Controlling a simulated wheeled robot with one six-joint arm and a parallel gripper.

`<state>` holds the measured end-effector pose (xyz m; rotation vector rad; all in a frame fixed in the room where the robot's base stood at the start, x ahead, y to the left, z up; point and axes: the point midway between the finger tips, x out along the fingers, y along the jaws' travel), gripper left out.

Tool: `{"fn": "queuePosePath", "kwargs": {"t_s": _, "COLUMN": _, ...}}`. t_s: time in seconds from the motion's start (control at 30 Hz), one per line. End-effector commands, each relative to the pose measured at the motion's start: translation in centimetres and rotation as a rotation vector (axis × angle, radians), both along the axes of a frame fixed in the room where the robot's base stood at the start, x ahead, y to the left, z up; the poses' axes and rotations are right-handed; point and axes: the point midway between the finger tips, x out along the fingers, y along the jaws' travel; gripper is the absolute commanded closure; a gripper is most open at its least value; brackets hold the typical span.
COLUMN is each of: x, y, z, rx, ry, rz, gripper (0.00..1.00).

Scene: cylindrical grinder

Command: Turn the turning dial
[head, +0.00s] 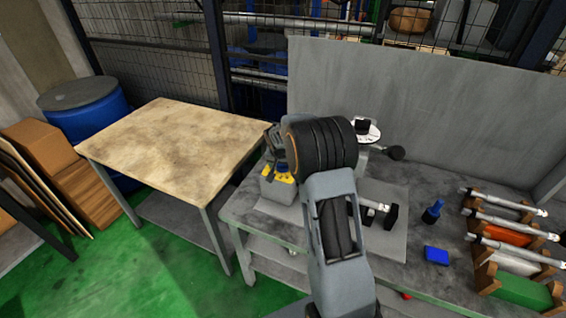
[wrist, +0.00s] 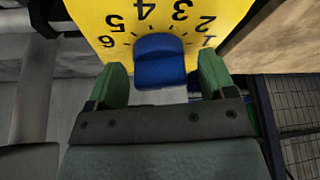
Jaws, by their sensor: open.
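The turning dial is a blue knob (wrist: 160,62) on a yellow plate (wrist: 112,18) with black numbers around it, upside down in the wrist view. My gripper (wrist: 160,78) is open, with one green finger on each side of the knob's near end. I cannot tell whether either finger touches it. In the head view the yellow dial unit (head: 279,172) sits on the grey machine at the left end of the bench, partly hidden by my arm. My gripper's fingers are hidden there.
A wooden-topped table (head: 170,145) stands left of the grey bench (head: 405,265). On the bench are a blue block (head: 437,256), a dark blue upright piece (head: 433,211) and metal shafts on wooden racks (head: 510,238). A grey panel (head: 420,115) stands behind.

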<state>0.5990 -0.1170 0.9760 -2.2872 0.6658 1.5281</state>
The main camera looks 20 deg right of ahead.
Motion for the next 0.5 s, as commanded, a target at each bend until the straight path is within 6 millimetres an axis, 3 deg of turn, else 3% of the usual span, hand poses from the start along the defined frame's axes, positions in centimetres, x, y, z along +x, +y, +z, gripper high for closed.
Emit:
{"fn": "queuePosePath", "kwargs": {"t_s": 0.1, "x": 0.0, "y": 0.0, "z": 0.01, "rx": 0.0, "ry": 0.0, "rz": 0.0, "gripper": 0.25}}
{"fn": "queuePosePath", "kwargs": {"t_s": 0.5, "x": -0.01, "y": 0.01, "z": 0.04, "rx": 0.0, "ry": 0.0, "rz": 0.0, "gripper": 0.64}}
